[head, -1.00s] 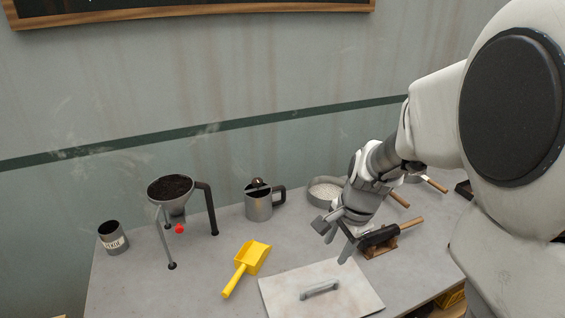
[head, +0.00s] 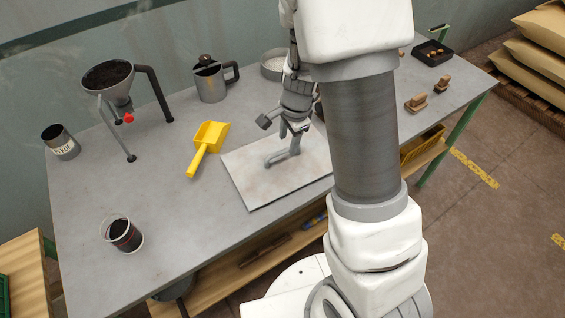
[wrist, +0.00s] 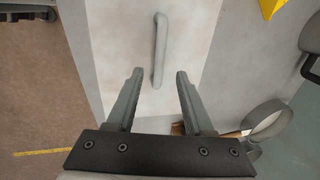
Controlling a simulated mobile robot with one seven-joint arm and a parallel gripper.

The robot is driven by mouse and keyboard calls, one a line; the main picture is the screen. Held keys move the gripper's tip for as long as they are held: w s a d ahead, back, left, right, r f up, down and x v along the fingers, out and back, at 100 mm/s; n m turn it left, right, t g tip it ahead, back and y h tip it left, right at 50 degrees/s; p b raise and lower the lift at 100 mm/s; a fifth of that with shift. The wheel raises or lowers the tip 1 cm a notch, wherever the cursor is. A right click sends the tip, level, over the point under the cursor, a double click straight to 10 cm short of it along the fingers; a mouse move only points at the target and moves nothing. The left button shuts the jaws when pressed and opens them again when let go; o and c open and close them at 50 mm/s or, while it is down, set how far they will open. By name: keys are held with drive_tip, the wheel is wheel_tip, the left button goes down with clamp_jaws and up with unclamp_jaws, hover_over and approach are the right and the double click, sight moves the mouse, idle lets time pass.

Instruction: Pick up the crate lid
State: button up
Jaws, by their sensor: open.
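The crate lid (head: 252,182) is a flat, pale board lying on the grey bench, with a grey bar handle (head: 283,157) on top. Its right part is hidden behind my arm in the head view. In the wrist view the lid (wrist: 112,50) runs up the picture, with the handle (wrist: 160,48) lengthwise near its middle. My gripper (head: 281,134) is open and empty over the lid's back part, close to the handle. In the wrist view the handle's lower end shows between the two fingers (wrist: 159,73); I cannot tell the height gap.
A yellow scoop (head: 208,142) lies just left of the lid. A funnel stand (head: 108,85), a grey jug (head: 210,85), a labelled can (head: 61,143) and a dark-filled cup (head: 123,234) stand farther left. A round pan (head: 272,66) is behind my gripper.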

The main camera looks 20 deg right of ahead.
sight(287, 148)
drive_tip(key=f, duration=0.1)
drive_tip(key=f+b, duration=0.1)
drive_tip(key=f, duration=0.1)
drive_tip(key=w+f, duration=0.1)
drive_tip(key=f, duration=0.1)
drive_tip(key=shift+f+b, duration=0.2)
drive_tip(key=shift+b, duration=0.15)
clamp_jaws()
